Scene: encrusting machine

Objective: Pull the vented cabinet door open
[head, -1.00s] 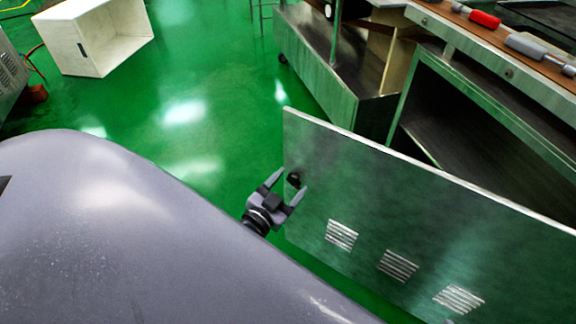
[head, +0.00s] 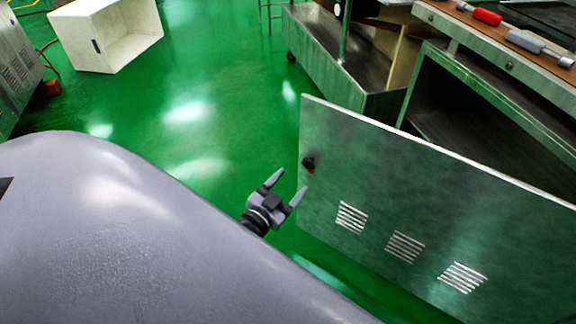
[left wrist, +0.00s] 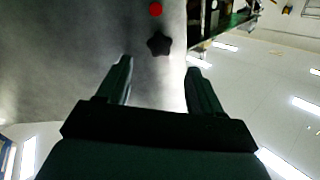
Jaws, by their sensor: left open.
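The vented cabinet door (head: 400,190) is a grey metal panel with slotted vents along its lower part. It stands swung out from the cabinet (head: 490,120), whose dark inside shows behind it. A dark knob (head: 309,163) with a bit of red sits near the door's free edge; in the left wrist view the black star-shaped knob (left wrist: 158,43) lies beyond the fingertips, with a red spot beside it. My left gripper (head: 286,188) is open and empty, just left of the door and apart from the knob. My right gripper is not in view.
A white open box (head: 105,38) lies on the green floor at the upper left. A grey vented machine (head: 18,70) stands at the left edge. A red-handled roller (head: 486,16) lies on the cabinet top. The floor left of the door is clear.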

